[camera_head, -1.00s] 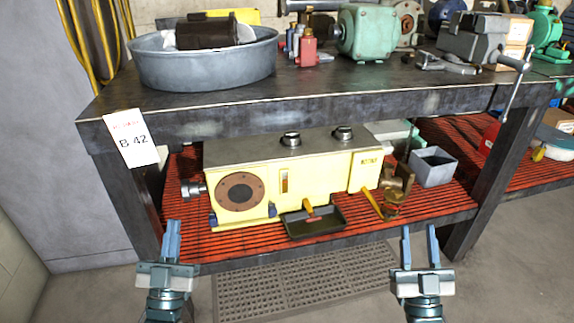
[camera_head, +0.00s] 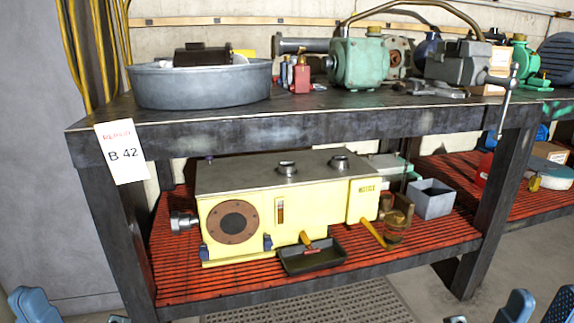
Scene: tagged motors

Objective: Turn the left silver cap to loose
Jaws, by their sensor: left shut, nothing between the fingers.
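The left silver cap (camera_head: 287,168) sits on the flat grey top of a yellow motor box (camera_head: 285,215), on the bench's lower shelf. A second silver cap (camera_head: 339,163) stands to its right. My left gripper (camera_head: 32,302) shows only as blue fingertips at the bottom left corner. Its fingers are together and hold nothing. My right gripper (camera_head: 538,306) shows at the bottom right corner, with its two blue fingers apart and nothing visible between them. Both grippers are well apart from the caps, and their lower parts are cut off by the frame.
The dark bench top (camera_head: 300,112) overhangs the red slatted shelf (camera_head: 180,275). A black tray (camera_head: 312,258), a brass fitting (camera_head: 396,225) and a grey bin (camera_head: 431,198) are around the box. Open space lies above the caps.

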